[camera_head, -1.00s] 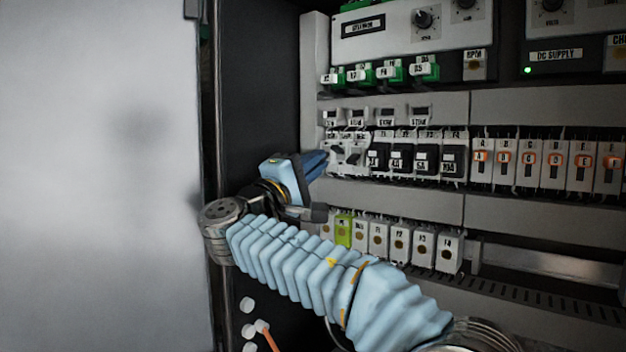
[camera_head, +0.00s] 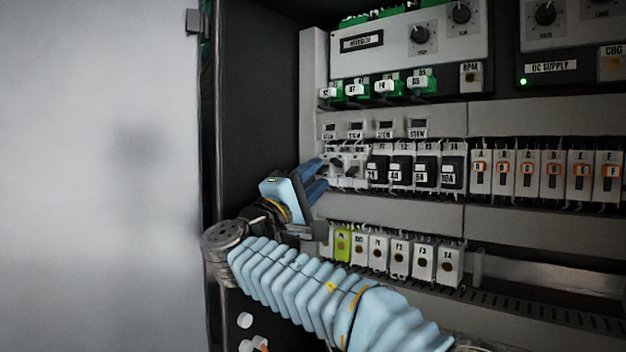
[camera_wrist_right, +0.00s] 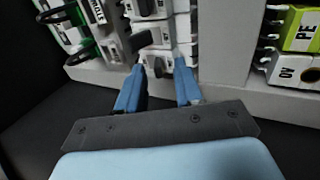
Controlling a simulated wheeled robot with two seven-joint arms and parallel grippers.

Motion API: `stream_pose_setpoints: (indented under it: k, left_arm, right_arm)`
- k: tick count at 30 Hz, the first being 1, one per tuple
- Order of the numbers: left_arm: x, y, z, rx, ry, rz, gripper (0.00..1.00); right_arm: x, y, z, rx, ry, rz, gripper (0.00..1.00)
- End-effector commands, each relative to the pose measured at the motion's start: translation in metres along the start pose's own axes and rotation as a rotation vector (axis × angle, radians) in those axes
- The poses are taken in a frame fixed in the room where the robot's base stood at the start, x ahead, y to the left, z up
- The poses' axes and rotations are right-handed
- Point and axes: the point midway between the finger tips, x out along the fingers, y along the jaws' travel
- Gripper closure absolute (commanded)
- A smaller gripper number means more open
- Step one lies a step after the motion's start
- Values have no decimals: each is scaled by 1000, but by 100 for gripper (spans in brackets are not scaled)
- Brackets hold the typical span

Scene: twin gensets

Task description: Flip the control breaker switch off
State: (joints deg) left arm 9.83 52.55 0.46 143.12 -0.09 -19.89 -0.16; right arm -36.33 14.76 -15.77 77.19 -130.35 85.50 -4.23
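The control breaker appears to be the pale double switch block (camera_head: 345,166) with dark grey levers, at the left end of the middle breaker row. Its label is too small to read. My right gripper (camera_head: 322,176) is at its left side, with blue fingers pointing at it. In the right wrist view, the two fingers (camera_wrist_right: 160,75) are apart, with the lower end of the white block (camera_wrist_right: 158,60) ahead of and between their tips. I cannot tell whether they touch it. The gripper holds nothing. My left gripper is out of view.
Black-switched breakers (camera_head: 427,163) and orange-marked breakers (camera_head: 527,171) continue the row to the right. Terminal blocks (camera_head: 399,255) sit below, close to my right wrist. Green connectors (camera_head: 385,86) are above. A dark cabinet side wall (camera_head: 250,110) stands close on the left.

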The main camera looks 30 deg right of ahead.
Motion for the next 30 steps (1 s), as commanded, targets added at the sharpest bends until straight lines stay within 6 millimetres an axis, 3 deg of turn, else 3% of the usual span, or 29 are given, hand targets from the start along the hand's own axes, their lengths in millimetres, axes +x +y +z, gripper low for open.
stream_pose_setpoints:
  k: [8, 21, 25, 30]
  left_arm:
    - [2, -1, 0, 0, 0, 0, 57]
    - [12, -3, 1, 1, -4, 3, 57]
    - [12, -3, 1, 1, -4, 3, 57]
    - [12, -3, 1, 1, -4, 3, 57]
  right_arm:
    - [-11, 0, 0, 1, 2, 0, 65]
    - [-110, 0, -1, 1, 4, 2, 65]
    - [-129, 0, -1, 1, 3, 1, 65]
    - [-138, 0, 0, 0, 0, 0, 65]
